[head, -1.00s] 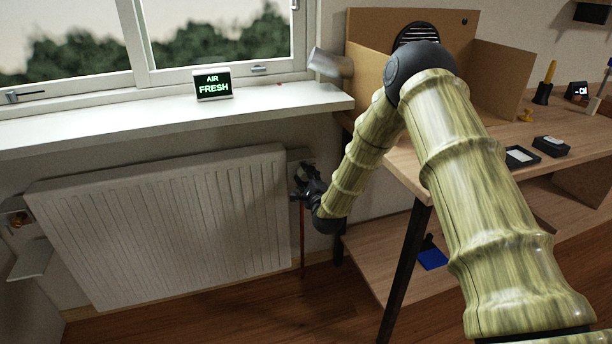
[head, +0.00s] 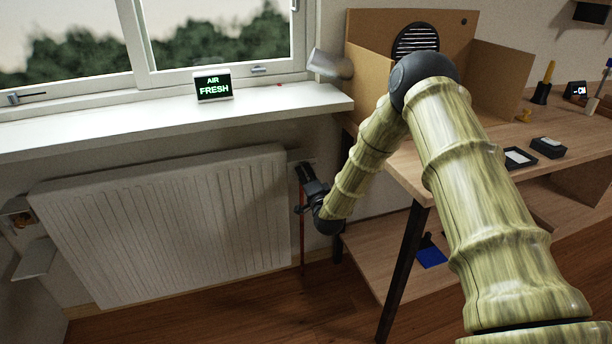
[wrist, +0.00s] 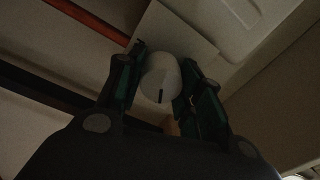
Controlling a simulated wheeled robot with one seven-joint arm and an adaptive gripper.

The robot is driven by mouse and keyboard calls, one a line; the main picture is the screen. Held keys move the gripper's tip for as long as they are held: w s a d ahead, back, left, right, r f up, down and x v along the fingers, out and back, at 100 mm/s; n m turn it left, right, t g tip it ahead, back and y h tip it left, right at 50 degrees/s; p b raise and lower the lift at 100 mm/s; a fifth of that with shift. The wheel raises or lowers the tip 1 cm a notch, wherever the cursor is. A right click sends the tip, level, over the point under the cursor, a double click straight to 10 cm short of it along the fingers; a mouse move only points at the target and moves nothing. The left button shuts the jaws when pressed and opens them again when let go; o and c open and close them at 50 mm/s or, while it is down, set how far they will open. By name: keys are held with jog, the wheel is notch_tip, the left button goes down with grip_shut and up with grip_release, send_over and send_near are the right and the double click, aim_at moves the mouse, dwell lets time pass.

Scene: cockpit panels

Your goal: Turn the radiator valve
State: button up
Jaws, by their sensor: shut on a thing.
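The radiator valve shows in the wrist view as a round white knob (wrist: 161,78) with a short dark mark on its face. My gripper (wrist: 160,85) has a finger on each side of the knob and is shut on it. In the head view my gripper (head: 303,184) is at the right end of the white radiator (head: 170,228), and the valve is hidden behind it. A red pipe (head: 302,245) runs down to the floor below my gripper.
A white windowsill (head: 130,122) with an "AIR FRESH" display (head: 212,87) juts out above the radiator. A wooden desk (head: 480,165) with dark legs stands close on the right of my forearm. A small shelf (head: 34,258) is at the radiator's left. The floor in front is clear.

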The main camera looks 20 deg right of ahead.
jog(key=n+p, duration=0.1)
jog(key=n, duration=0.5)
jog(key=shift+s+n+y+p, duration=0.1)
jog(key=shift+n+y+p, duration=0.3)
jog(key=shift+n, duration=1.9)
jog(key=shift+f, duration=0.1)
jog(key=o, duration=1)
jog(key=shift+o, duration=0.2)
jog(key=s, duration=1.2)
jog(key=shift+d+f, duration=0.2)
jog(key=shift+d, duration=0.1)
